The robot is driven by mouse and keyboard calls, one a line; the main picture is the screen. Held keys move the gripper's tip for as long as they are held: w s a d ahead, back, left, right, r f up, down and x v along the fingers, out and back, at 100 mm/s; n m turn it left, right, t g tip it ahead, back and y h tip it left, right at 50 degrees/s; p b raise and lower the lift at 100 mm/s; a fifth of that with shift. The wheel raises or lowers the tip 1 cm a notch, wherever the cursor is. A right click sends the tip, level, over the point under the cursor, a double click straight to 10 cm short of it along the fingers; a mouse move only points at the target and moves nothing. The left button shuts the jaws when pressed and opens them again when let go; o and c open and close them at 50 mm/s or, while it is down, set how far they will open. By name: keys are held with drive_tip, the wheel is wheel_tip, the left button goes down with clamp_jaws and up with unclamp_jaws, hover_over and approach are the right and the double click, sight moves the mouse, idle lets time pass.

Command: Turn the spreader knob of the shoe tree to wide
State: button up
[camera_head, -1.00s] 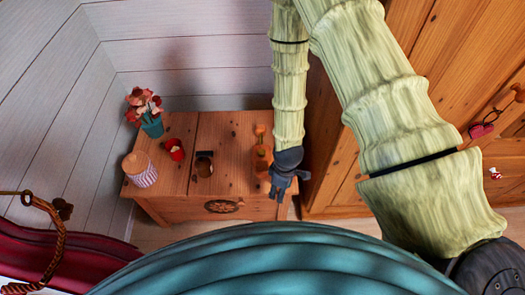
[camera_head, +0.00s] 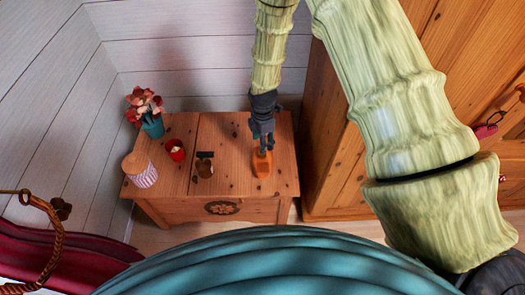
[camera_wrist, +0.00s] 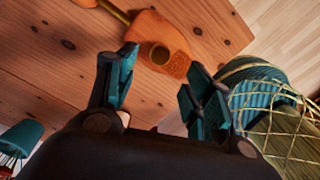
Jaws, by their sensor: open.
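The orange shoe tree (camera_head: 261,165) lies on the right part of the wooden chest top. In the head view my gripper (camera_head: 262,139) hangs over it and hides its far part. In the wrist view an orange end of the shoe tree (camera_wrist: 176,40) shows just beyond my fingertips, with a round, dark-centred feature (camera_wrist: 159,54) on it. A thin rod (camera_wrist: 113,11) leads from it to another orange part at the top edge. My gripper (camera_wrist: 162,66) is open, its fingers apart with nothing between them. I cannot tell the knob's setting or whether a finger touches it.
The wooden chest (camera_head: 225,160) also bears a flower pot (camera_head: 152,126), a red cup (camera_head: 176,150), a striped jar (camera_head: 141,172) and a small dark-and-brown item (camera_head: 204,166). A wooden wardrobe (camera_head: 335,150) stands close on the right. The chest's middle front is mostly clear.

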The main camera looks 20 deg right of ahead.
sight(263, 155)
drive_tip(key=shift+f, duration=3.65)
drive_tip(key=c, duration=1.1)
